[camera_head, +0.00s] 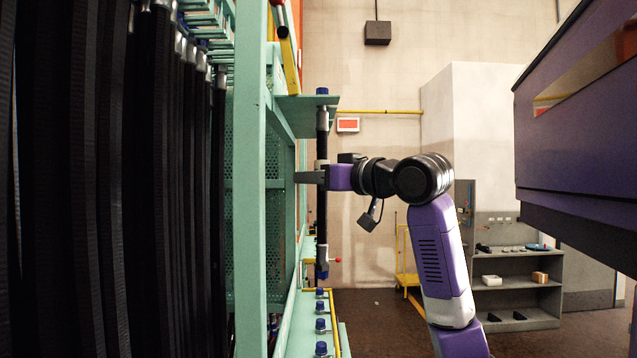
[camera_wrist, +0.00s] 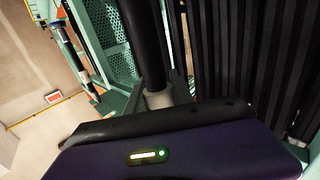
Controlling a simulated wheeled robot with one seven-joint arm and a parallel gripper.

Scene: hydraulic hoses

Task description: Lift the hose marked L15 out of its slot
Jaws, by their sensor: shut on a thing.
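A black hose (camera_head: 322,215) with blue-capped metal ends hangs upright beside the teal frame. Its upper end is at a teal bracket plate (camera_head: 310,103); I cannot tell whether it still sits in a slot there. My gripper (camera_head: 308,177) reaches in level from the right and is shut around the hose near its middle, at a pale collar. In the wrist view the hose (camera_wrist: 145,45) runs up from the pale collar (camera_wrist: 158,98) between the fingers (camera_wrist: 158,92). No L15 marking is readable, and the gripper body hides the hose below the collar.
Many black hoses (camera_head: 110,180) hang in a dense row at the left. A teal post (camera_head: 250,180) stands between them and my gripper. Blue-capped fittings (camera_head: 320,326) line the lower rail. A purple cabinet (camera_head: 570,150) juts in at the upper right; shelves (camera_head: 515,290) stand behind.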

